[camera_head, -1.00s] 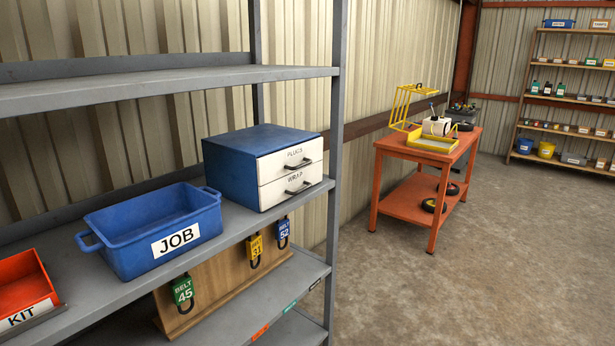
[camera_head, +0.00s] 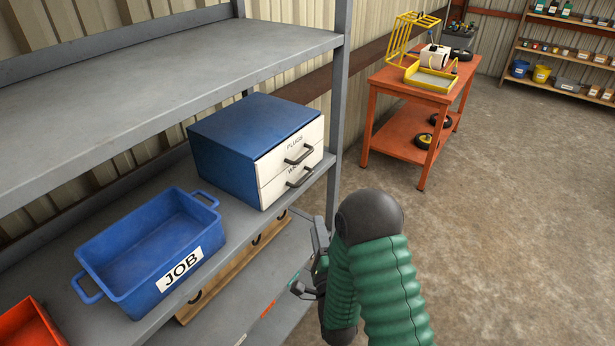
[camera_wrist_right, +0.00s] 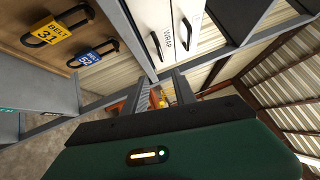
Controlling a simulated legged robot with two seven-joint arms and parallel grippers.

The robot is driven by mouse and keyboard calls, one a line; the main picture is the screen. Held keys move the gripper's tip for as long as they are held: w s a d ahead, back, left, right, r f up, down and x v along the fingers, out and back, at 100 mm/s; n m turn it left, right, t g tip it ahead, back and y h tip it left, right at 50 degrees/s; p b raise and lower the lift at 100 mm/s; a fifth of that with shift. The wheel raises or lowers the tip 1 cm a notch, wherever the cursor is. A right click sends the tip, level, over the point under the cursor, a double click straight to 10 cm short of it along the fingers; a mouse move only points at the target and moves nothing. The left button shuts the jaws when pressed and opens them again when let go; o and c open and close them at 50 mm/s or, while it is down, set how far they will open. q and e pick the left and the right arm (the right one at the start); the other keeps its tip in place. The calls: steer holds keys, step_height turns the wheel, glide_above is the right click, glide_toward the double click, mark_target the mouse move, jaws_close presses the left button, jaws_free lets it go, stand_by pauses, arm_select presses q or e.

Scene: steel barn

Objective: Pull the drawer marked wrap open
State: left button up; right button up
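The blue drawer unit (camera_head: 235,148) stands on the shelf with two white fronts, both shut. The lower drawer, marked wrap (camera_head: 272,190), has a dark bar handle (camera_head: 300,179); its label is partly hidden by the upper handle in the head view. In the right wrist view the wrap drawer (camera_wrist_right: 178,12) and its handle (camera_wrist_right: 186,34) show at the top, beyond the fingers. My right gripper (camera_head: 302,250) is open and empty, below and in front of the drawer unit, apart from the handle; its fingers (camera_wrist_right: 160,86) show spread in the wrist view. My left gripper is not in view.
A blue JOB bin (camera_head: 150,250) stands left of the drawer unit, with an orange KIT bin (camera_head: 30,325) beyond. A grey shelf post (camera_head: 338,100) rises just right of the drawers. An orange cart (camera_head: 400,135) stands behind. The floor at right is clear.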

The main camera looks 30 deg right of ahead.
steer(key=p+x, duration=0.2)
steer(key=x, duration=1.3)
steer(key=shift+w+r+p, duration=0.1)
steer(key=shift+w+p, duration=0.2)
steer(key=shift+w, duration=0.05)
steer(key=shift+a, duration=0.15)
jaws_close()
steer(key=shift+s, duration=0.1)
